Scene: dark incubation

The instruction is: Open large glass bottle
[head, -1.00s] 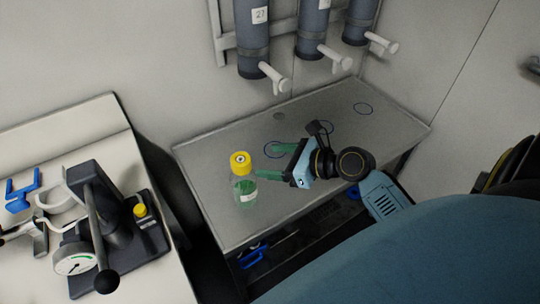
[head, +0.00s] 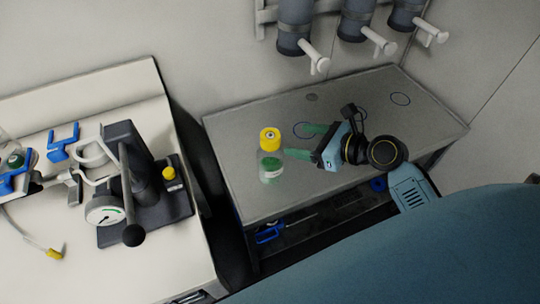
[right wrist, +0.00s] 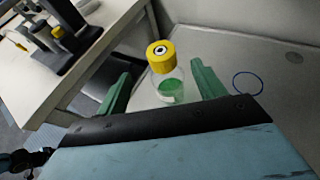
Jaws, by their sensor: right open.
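The large glass bottle (head: 270,165) stands upright on the grey table (head: 345,145), clear glass with green contents and a pale label. Its yellow cap (head: 270,139) is on. My right gripper (head: 308,141) is to the right of the bottle, its green fingers pointing at it. In the right wrist view the bottle (right wrist: 171,86) shows between and beyond the open fingers, with the cap (right wrist: 161,56) above fingertip level. I cannot tell from these views whether the fingers touch the glass. My left gripper is not in view.
A white bench (head: 80,95) on the left holds a dark press with a gauge (head: 104,211), a small yellow-capped vial (head: 169,173) and blue clips. Grey cylinders with white taps (head: 314,57) hang on the wall. The table right of my gripper is clear.

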